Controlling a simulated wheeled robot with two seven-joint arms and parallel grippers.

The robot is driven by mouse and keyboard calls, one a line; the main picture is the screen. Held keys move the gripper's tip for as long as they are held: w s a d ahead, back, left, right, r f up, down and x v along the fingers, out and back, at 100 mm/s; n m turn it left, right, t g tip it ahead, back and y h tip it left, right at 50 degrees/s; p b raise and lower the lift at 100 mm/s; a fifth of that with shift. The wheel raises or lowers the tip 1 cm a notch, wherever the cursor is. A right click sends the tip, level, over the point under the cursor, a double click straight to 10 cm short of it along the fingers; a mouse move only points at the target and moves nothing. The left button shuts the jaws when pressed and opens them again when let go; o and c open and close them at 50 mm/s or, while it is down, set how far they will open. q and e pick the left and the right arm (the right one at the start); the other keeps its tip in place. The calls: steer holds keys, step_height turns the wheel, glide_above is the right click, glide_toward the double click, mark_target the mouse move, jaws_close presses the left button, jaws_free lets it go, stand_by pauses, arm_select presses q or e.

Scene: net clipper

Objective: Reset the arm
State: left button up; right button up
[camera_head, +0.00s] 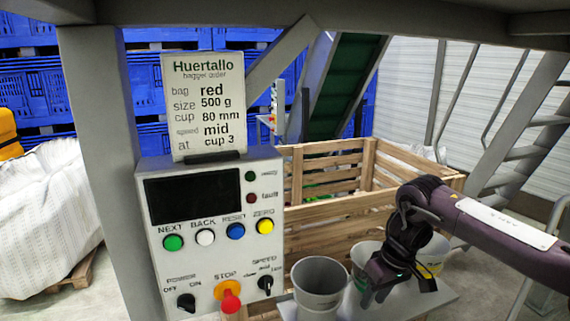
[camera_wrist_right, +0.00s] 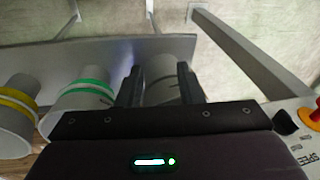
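My right gripper (camera_head: 398,284) reaches in from the right in the head view, over a shelf with cups. In the right wrist view its two fingers (camera_wrist_right: 159,86) are spread apart. A plain grey cup (camera_wrist_right: 160,68) shows between them, but I cannot tell whether they touch it. The grey cup (camera_head: 320,276) stands closest to the control box (camera_head: 215,262) in the head view. A green-banded cup (camera_wrist_right: 82,101) and a yellow-banded cup (camera_wrist_right: 15,110) stand beside it in the wrist view. My left gripper is not in view.
The control box has coloured buttons, knobs, a red-orange stop button (camera_head: 228,292) and a dark screen (camera_head: 194,197). An order card (camera_head: 204,105) stands on top. A wooden crate (camera_head: 335,205) is behind the cups. A grey post (camera_head: 98,130) stands left of the box.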

steer(key=s+a+f+n+y, duration=0.1)
steer(key=s+a+f+n, duration=0.15)
steer(key=a, duration=0.35)
steer(key=s+a+f+n+t+y, duration=0.1)
steer(key=a+f+n, duration=0.1)
steer(key=a+f, duration=0.35)
steer(key=s+a+f+n+y, duration=0.1)
steer(key=s+a+f+n, duration=0.1)
steer(key=a, duration=0.5)
steer(key=s+a+r+t+y, duration=0.35)
steer(key=s+a, duration=0.35)
steer(key=a, duration=0.5)
steer(key=s+d+m+t+h, duration=0.25)
steer(key=d+m+h, duration=0.3)
steer(key=d, duration=0.75)
steer(key=s+d+f+m+g+h, duration=0.2)
steer(key=s+d+f, duration=0.1)
steer(key=s+d, duration=0.5)
steer(key=s+d+f+m+g+h, duration=0.1)
steer(key=s+d+f+m+g, duration=0.15)
steer(key=s+d, duration=0.45)
step_height(320, 180, down, 29)
steer(key=d+g, duration=0.1)
steer(key=d, duration=0.1)
steer(key=s+d+f+g, duration=0.1)
steer(key=s+d+f, duration=0.2)
steer(key=s+f, duration=1.5)
steer(key=shift+s+d+f, duration=0.2)
steer(key=shift+s+f, duration=0.05)
steer(key=shift+s, duration=0.6)
